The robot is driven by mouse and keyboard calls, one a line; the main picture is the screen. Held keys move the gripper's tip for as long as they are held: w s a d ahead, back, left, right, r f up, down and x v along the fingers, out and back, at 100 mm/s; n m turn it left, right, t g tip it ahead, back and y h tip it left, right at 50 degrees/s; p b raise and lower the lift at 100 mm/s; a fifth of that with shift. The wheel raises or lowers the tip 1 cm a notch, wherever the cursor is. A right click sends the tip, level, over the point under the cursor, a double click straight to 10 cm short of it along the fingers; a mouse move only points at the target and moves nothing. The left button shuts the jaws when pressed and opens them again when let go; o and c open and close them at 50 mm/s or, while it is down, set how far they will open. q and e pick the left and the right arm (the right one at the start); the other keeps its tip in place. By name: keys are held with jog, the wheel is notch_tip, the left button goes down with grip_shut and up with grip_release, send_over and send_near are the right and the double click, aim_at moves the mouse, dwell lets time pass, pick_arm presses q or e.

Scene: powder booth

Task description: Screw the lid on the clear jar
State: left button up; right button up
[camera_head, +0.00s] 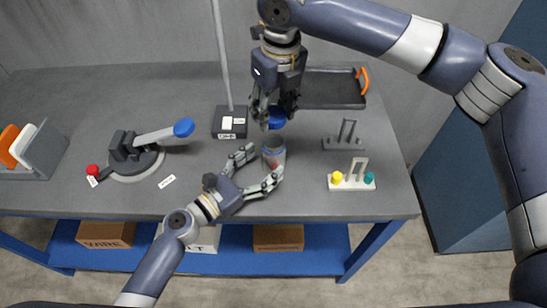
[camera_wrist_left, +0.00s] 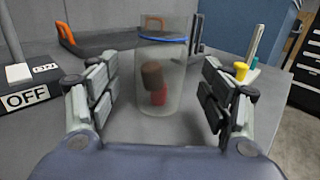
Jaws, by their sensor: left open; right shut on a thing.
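The clear jar (camera_head: 273,158) stands upright on the grey bench near its front edge. In the left wrist view the jar (camera_wrist_left: 158,88) holds a red piece and a brown piece, and a blue band crosses its upper part. My left gripper (camera_head: 266,161) is open, with one finger on each side of the jar; the left wrist view shows gaps between the fingers and the jar. My right gripper (camera_head: 274,108) points down and is shut on the blue lid (camera_head: 277,120), just above the jar in the head view. The exact gap between lid and jar is unclear.
A black tray (camera_head: 330,90) with orange handles lies behind on the right. Two small peg stands (camera_head: 352,180) are right of the jar. A switch box (camera_head: 229,122) with a pole and a blue-knobbed lever device (camera_head: 137,155) stand to the left.

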pick_arm(q)
jog(key=shift+x, duration=2.15)
jog(key=c, duration=1.6)
pick_arm(e)
send_over(274, 134)
jog(key=s, duration=0.2)
jog(key=shift+s+f, duration=0.1)
jog(key=shift+f, duration=2.4)
jog(key=shift+f, duration=0.9)
jog(key=shift+f, duration=0.5)
